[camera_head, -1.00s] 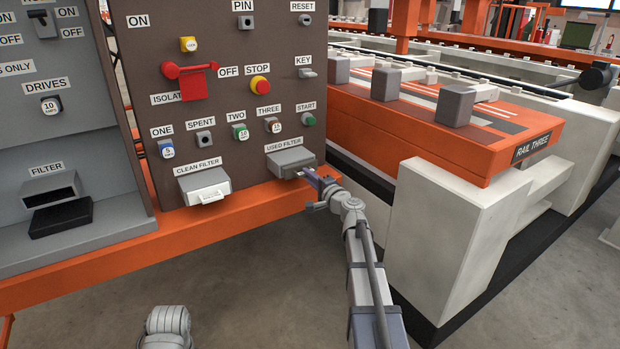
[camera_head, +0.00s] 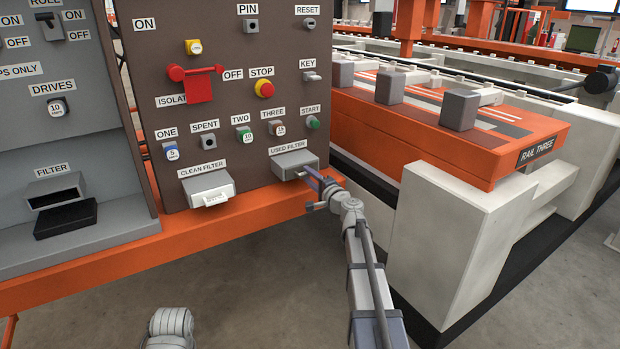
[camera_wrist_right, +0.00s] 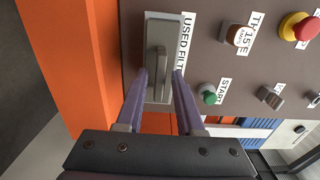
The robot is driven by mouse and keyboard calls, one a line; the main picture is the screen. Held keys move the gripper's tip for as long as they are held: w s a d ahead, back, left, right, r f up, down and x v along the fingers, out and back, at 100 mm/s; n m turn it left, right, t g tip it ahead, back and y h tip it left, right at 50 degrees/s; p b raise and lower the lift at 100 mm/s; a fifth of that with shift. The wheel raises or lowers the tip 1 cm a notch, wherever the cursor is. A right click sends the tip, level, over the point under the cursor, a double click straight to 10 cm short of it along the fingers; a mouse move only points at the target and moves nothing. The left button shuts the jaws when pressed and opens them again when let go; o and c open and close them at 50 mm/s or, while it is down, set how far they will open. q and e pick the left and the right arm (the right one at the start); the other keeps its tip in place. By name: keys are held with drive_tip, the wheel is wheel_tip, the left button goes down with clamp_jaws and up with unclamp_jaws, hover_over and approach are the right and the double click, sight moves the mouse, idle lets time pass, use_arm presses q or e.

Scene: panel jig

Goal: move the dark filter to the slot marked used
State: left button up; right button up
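The dark filter (camera_head: 66,219) is a flat black block. It lies on the grey ledge in front of the open slot marked FILTER (camera_head: 55,195), at the left in the head view. The drawer marked USED FILTER (camera_head: 296,165) is a grey box low on the brown panel and looks closed. My right gripper (camera_head: 309,178) is at its front. In the right wrist view my right gripper (camera_wrist_right: 160,74) is open, its purple fingers apart on either side of the drawer's bar handle (camera_wrist_right: 157,62). Contact with the handle is unclear. My left gripper is out of view.
The drawer marked CLEAN FILTER (camera_head: 206,186), with a white front piece, is left of the used one. Buttons and a red isolator (camera_head: 198,86) sit above. An orange beam (camera_head: 240,222) runs below the panel. The orange RAIL THREE bench (camera_head: 500,150) stands close on the right.

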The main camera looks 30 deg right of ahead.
drive_tip(key=shift+o, duration=0.7)
drive_tip(key=shift+s, duration=0.1)
drive_tip(key=s, duration=0.7)
drive_tip(key=shift+s+d, duration=0.3)
